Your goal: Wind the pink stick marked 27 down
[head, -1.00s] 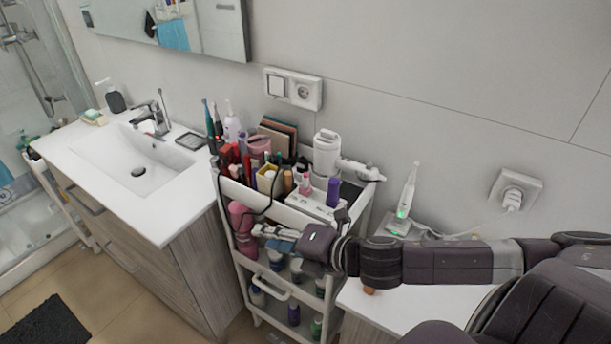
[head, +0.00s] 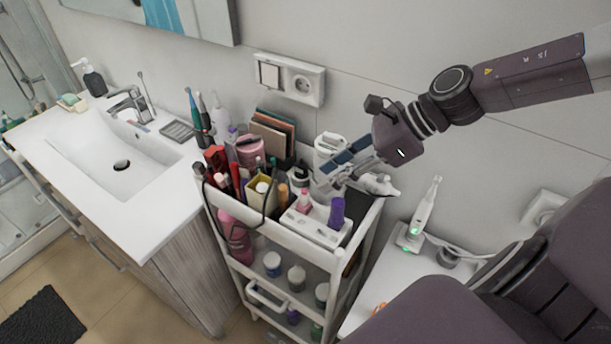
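A small pink stick (head: 304,199) stands upright in a white holder (head: 316,229) on the top tray of the cart; its marking is too small to read. A purple stick (head: 337,212) stands in the same holder, to its right. My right gripper (head: 343,168) comes in from the upper right and hangs over the back right of the tray, above and behind the pink stick and apart from it. Its fingers look spread with nothing between them. My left gripper is not in view.
The cart's top tray (head: 265,232) is crowded with red tubes, a yellow box (head: 262,193) and brown palettes (head: 272,133) left of the holder. A black cable (head: 268,205) loops over the front rim. A white appliance (head: 330,148) stands close behind my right gripper.

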